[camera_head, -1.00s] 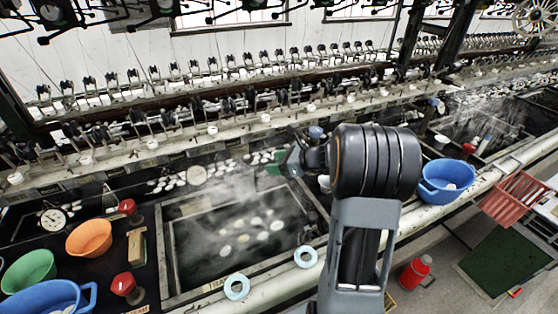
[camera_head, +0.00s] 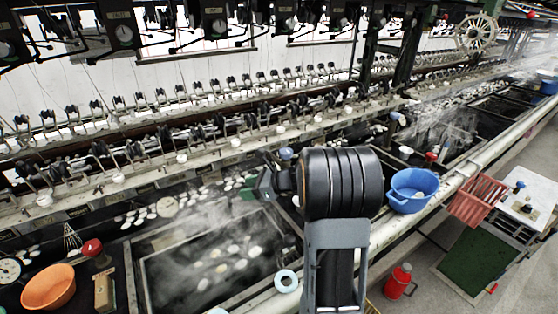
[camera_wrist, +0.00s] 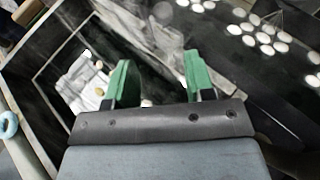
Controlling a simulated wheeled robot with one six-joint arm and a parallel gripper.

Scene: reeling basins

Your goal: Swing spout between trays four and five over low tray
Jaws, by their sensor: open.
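My gripper (camera_head: 258,187) is at the far right corner of a steaming, dark-framed tray (camera_head: 134,272) with pale cocoons. In the wrist view its two green fingers (camera_wrist: 160,80) stand apart with nothing clearly between them. A blue knob (camera_head: 285,153) shows just behind my wrist in the head view; I cannot tell whether it belongs to the spout. A similar blue knob (camera_head: 395,116) stands farther right beside another steaming basin. I cannot make out the spout itself, and no tray number is readable. My arm hides the area right of the tray.
A blue tub (camera_head: 412,192) sits right of my arm. An orange bowl (camera_head: 48,288) and a red-knobbed post (camera_head: 93,248) are at lower left. A pale ring (camera_head: 287,281) lies on the front rail.

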